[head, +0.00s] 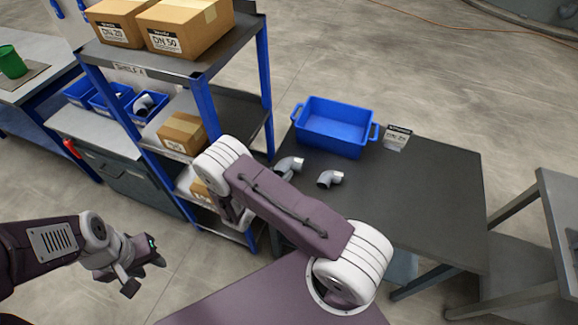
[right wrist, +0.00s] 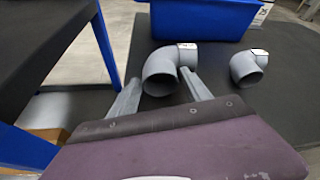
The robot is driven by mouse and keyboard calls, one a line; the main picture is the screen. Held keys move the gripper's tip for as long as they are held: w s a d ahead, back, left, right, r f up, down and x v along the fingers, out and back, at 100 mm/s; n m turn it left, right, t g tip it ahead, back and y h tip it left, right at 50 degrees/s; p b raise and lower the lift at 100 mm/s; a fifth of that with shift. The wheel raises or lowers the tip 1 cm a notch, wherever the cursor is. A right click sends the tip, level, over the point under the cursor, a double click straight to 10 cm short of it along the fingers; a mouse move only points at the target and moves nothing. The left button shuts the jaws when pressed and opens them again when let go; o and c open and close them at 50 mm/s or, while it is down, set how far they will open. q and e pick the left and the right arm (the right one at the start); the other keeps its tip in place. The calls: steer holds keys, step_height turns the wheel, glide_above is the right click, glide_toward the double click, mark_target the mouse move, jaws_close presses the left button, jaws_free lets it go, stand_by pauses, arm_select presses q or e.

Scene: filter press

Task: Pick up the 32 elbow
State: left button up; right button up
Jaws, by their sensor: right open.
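Two grey pipe elbows stand on the dark table: a larger one (head: 289,166) and a smaller one (head: 329,179) to its right. In the right wrist view the larger elbow (right wrist: 163,70) lies ahead of my right gripper (right wrist: 162,92), whose open fingers reach to either side of its near opening. I cannot tell whether they touch it. The smaller elbow (right wrist: 248,66) is outside the fingers, to the right. Their size labels are too small to read. My right forearm hides the right gripper in the head view. My left gripper (head: 146,274) hangs at lower left, apart from the elbows.
A blue bin (head: 334,146) stands behind the elbows, with a small label card (head: 396,137) beside it. A blue-posted shelf (head: 240,110) with cardboard boxes is close on the left. The right part of the dark table (head: 440,190) is clear.

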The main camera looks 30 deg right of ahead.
mark_target(285, 160)
jaws_close()
steer(key=shift+r, duration=0.5)
step_height(285, 160, up, 3)
steer(key=shift+f, duration=0.1)
steer(key=d+r+v, duration=0.1)
steer(key=r+v, duration=0.1)
steer(key=v, duration=1.1)
steer(key=shift+a+r, duration=0.2)
steer(key=shift+r, duration=0.05)
